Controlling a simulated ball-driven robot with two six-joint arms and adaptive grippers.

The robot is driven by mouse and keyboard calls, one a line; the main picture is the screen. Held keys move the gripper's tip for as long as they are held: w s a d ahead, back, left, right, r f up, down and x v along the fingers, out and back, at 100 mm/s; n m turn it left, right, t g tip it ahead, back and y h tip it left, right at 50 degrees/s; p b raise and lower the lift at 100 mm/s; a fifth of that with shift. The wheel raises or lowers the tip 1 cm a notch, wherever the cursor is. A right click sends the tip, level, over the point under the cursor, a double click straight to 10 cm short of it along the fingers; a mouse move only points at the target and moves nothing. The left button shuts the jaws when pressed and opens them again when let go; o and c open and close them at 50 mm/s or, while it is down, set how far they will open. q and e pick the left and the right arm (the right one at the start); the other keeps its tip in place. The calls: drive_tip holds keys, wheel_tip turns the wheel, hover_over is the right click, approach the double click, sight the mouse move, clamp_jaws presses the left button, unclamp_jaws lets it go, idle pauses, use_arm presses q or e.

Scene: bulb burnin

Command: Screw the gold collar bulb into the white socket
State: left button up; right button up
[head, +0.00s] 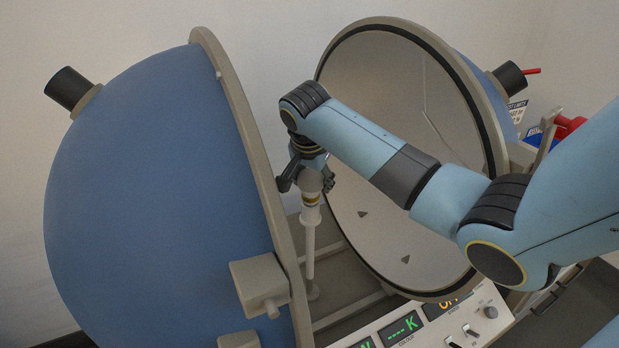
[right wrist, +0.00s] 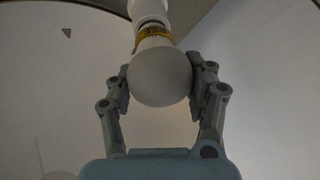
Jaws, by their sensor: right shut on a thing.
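The bulb (right wrist: 160,78) has a round white globe and a gold collar (right wrist: 153,36). My right gripper (head: 307,182) is shut on its globe, with one finger on each side, as the right wrist view (right wrist: 160,80) shows. In the head view the bulb (head: 311,184) hangs collar-down over the white socket (head: 310,216) on top of a thin white post. The collar end is at the socket's mouth and in line with it. I cannot tell how far the base sits inside. My left gripper is not in view.
A blue hemisphere (head: 150,190) with a beige rim stands open at the left. The other half, with a pale inner face (head: 390,100), stands behind my right arm. A control panel (head: 420,325) with green digits is at the front. The post stands in the gap between the halves.

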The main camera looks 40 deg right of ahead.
drive_tip(key=m, duration=0.1)
drive_tip(key=m+g, duration=0.1)
drive_tip(key=m, duration=0.1)
drive_tip(key=s+m+g+h, duration=0.1)
drive_tip(key=shift+d+f, duration=0.15)
drive_tip(key=shift+f, duration=0.2)
drive_tip(key=m+g, duration=0.1)
drive_tip(key=m, duration=0.3)
drive_tip(key=shift+s+m+g, duration=0.15)
drive_tip(key=shift+m+g, duration=0.25)
drive_tip(key=o, duration=0.8)
drive_tip(key=shift+s+d, duration=0.1)
drive_tip(key=shift+s, duration=0.05)
drive_tip(key=o, duration=0.5)
drive_tip(key=shift+s+r, duration=0.15)
drive_tip(key=shift+w, duration=0.25)
drive_tip(key=shift+w+a+r, duration=0.1)
drive_tip(key=shift+a+r, duration=0.1)
drive_tip(key=v, duration=0.7)
drive_tip(key=shift+s, duration=0.25)
drive_tip(key=shift+s, duration=0.1)
